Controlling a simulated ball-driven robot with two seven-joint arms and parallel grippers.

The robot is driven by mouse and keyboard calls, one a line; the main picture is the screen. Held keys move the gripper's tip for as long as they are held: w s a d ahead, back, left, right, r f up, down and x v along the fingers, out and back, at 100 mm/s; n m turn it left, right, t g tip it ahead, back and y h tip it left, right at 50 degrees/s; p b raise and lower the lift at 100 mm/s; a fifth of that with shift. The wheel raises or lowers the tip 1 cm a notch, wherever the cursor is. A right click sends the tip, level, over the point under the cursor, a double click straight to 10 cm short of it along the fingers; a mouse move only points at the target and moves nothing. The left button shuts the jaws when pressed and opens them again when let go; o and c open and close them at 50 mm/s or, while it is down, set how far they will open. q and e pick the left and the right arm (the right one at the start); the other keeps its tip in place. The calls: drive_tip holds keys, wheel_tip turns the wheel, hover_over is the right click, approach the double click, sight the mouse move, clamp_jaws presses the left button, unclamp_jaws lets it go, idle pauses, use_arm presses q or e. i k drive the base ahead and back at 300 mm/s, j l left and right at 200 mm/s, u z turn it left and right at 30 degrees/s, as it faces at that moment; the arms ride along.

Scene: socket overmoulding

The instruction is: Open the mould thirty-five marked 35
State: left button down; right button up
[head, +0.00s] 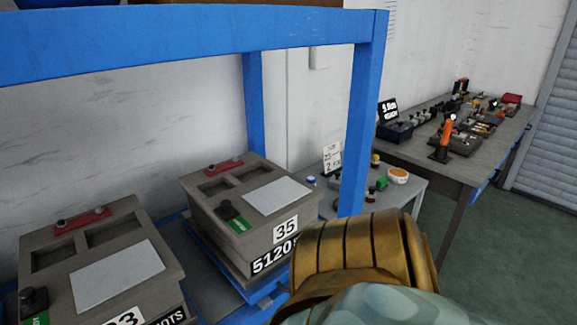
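The mould marked 35 (228,247) is a grey-brown box on the blue rack's shelf, near the middle of the head view. Its top has two recesses, a red piece at the back, a blank pale plate and a black knob (229,209) beside a green label. A plate reading 5120 and more is on its front, partly hidden by a large brass-coloured part of my arm. A dark seam runs low around the body; I cannot tell whether it is parted. Neither gripper shows in this view.
A similar mould (60,250), its number ending in 3, stands at the left. A blue rack post (362,120) and upper beam (180,45) frame the shelf. Behind are a small grey table (415,184) and a long workbench (470,172) with tools. Green floor is clear at right.

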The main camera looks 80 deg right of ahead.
sight(254, 249)
drive_tip(key=z, duration=2.35)
